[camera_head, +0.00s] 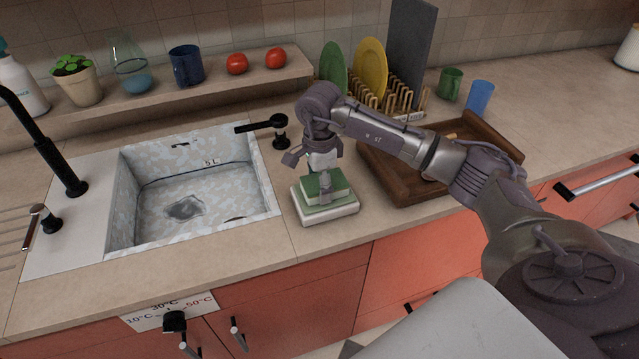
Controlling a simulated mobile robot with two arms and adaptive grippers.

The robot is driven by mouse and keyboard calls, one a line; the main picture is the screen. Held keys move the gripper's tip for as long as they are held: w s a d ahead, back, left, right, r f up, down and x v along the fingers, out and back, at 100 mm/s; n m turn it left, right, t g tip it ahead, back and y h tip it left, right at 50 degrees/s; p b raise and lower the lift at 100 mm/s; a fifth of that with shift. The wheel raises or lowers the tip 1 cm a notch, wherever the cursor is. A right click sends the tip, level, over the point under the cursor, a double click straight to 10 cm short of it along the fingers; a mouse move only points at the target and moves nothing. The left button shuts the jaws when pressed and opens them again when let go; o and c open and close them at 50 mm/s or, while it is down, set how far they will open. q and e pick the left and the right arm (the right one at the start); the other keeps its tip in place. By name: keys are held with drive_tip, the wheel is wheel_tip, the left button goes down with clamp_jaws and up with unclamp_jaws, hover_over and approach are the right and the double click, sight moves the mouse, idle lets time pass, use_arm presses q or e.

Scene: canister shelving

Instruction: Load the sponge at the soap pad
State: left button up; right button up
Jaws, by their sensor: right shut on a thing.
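A green sponge (339,184) is on or just above a pale soap pad (340,216) on the counter, to the right of the sink. The far finger is hidden. My left gripper is not in view.
The sink (197,195) lies to the left, with a black faucet (45,140). A brown wooden tray (395,180) is close on the right, under my right arm. Behind are a dish rack (405,117) with plates and a shelf (215,89) with cups and tomatoes.

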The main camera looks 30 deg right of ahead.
drive_tip(key=shift+r+p, duration=1.9)
drive_tip(key=shift+r, duration=1.55)
